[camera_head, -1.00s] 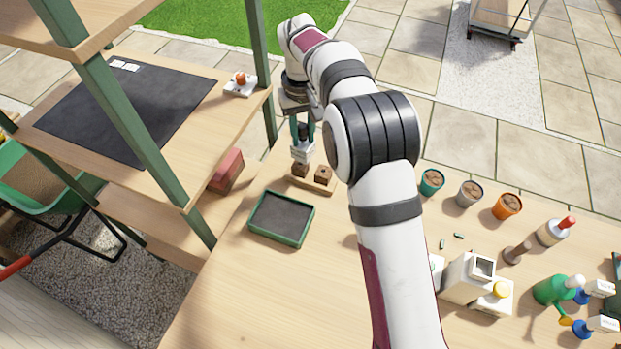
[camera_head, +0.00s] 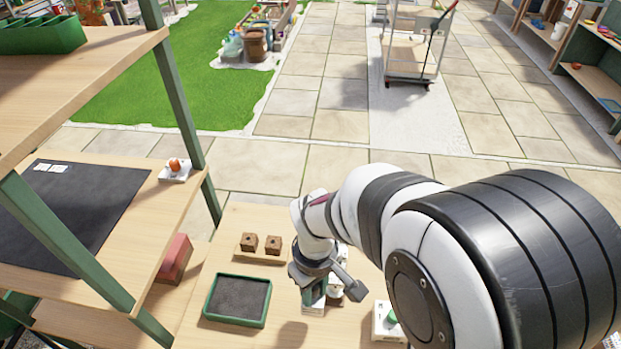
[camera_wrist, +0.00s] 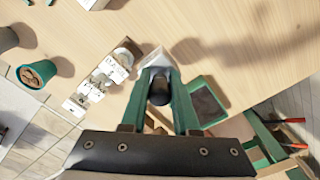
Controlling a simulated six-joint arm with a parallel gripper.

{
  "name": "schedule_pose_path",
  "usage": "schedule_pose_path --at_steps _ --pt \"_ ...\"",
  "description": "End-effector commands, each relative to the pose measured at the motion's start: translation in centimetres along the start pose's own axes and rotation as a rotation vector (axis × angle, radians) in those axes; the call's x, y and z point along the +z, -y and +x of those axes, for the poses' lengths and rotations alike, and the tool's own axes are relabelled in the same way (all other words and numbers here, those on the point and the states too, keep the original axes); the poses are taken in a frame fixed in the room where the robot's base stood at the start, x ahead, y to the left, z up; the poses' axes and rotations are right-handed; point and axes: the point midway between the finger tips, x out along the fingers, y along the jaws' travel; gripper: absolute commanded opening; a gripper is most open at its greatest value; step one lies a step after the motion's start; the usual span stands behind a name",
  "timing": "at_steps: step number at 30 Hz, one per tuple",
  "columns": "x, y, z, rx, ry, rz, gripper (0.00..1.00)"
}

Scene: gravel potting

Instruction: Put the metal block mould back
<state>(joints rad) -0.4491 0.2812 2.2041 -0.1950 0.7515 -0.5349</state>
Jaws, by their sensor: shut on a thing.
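The metal block mould shows in the wrist view as a pale metal block (camera_wrist: 155,59) with a dark rounded handle part. My gripper (camera_wrist: 160,88) has its two green fingers closed around the dark part, and the metal end points away from the wrist. In the head view my gripper (camera_head: 314,293) is low over the bench, right of the green soil tray (camera_head: 208,300); the mould is mostly hidden there. Two brown soil blocks (camera_head: 261,244) stand on a small wooden board (camera_head: 262,259) behind the tray.
In the wrist view, several white labelled items (camera_wrist: 97,82) stand close left of the mould, and a teal pot (camera_wrist: 34,74) is farther left. A shelf with a black mat (camera_head: 75,215) and a red block (camera_head: 174,258) are left of the bench.

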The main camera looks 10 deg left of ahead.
Motion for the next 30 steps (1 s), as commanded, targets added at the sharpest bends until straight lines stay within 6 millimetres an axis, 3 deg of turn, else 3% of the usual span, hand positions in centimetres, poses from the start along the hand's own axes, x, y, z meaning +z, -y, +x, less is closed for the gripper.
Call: schedule_pose_path --at_steps 5,12,23,24,28,30 --pt "-2.4 2.5 2.1 0.000 0.001 -0.002 0.00" --pt "-2.7 2.8 6.0 0.000 0.002 0.002 0.00" --pt "-2.7 2.8 6.6 0.000 0.000 0.002 0.00" --pt "-2.7 2.8 6.7 0.000 -0.001 0.002 0.32" --pt "-2.7 2.8 6.7 0.000 0.000 0.002 0.56" --pt "-2.7 2.8 6.7 0.000 0.000 0.002 0.59"
